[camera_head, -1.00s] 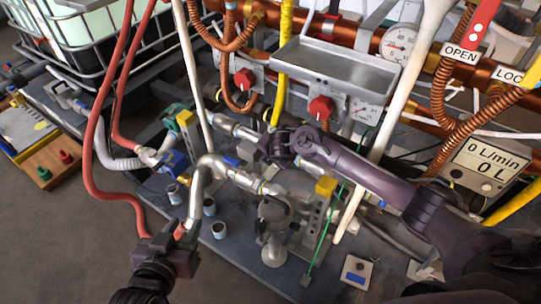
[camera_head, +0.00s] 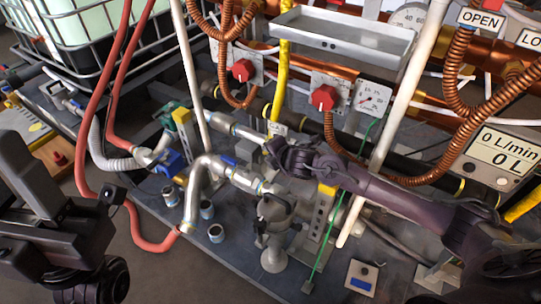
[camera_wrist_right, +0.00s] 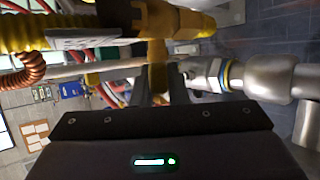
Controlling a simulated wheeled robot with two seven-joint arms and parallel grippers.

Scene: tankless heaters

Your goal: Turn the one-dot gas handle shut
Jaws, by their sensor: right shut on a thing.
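In the right wrist view, a yellow-orange gas fitting (camera_wrist_right: 180,22) joins a yellow hose (camera_wrist_right: 20,32). A short yellow handle (camera_wrist_right: 157,52) runs from the fitting down between the fingers of my right gripper (camera_wrist_right: 157,88), which is shut on it. No dot shows on the handle, so I cannot read its marking. In the head view my right gripper (camera_head: 270,150) is at the lower end of the yellow gas line (camera_head: 285,70) and hides the handle. My left gripper (camera_head: 112,196) is at the left, apart from the gas line; its jaw opening is unclear.
A red hose (camera_head: 85,150) loops down to a silver pipe (camera_head: 197,195). Red knobs (camera_head: 323,97) and a metal tray (camera_head: 340,42) are behind my right gripper. A white pipe (camera_head: 400,100) is close to my right arm. A flow display (camera_head: 505,147) is at the right.

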